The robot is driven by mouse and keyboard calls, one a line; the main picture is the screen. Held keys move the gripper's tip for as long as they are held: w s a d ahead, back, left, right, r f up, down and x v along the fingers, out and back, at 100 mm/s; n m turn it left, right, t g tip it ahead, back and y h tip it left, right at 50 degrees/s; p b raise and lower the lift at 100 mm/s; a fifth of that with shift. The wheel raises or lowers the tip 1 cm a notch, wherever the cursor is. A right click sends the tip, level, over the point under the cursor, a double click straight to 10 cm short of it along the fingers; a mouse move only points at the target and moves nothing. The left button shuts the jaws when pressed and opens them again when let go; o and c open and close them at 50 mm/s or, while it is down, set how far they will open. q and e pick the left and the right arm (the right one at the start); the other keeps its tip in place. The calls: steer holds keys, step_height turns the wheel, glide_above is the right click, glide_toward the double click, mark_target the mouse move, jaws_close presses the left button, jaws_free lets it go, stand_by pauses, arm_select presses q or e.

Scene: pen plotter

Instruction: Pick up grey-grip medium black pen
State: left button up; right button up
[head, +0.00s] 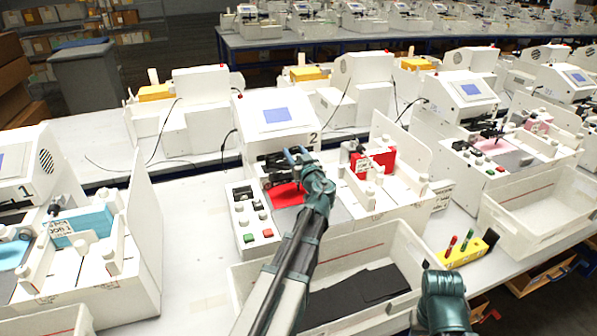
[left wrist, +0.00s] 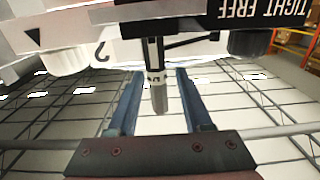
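The pen (left wrist: 158,92), with a grey grip, hangs tip end out of a black holder in the left wrist view. My left gripper (left wrist: 160,78) has its two blue fingers spread on either side of it, with a gap visible on both sides. In the head view my left gripper (head: 297,156) is at the carriage of the plotter marked 2 (head: 272,118); the pen is too small or hidden there. My right arm shows at the lower right, but its fingers are not visible.
A yellow pen block (head: 468,256) holds several pens at the right. A white bin (head: 405,238) with black sheets stands in front of the plotter. Red paper (head: 285,194) lies on the plotter bed. A white side panel (head: 147,240) stands at the left.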

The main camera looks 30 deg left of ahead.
arm_select(q)
jaws_close()
stand_by(1.2)
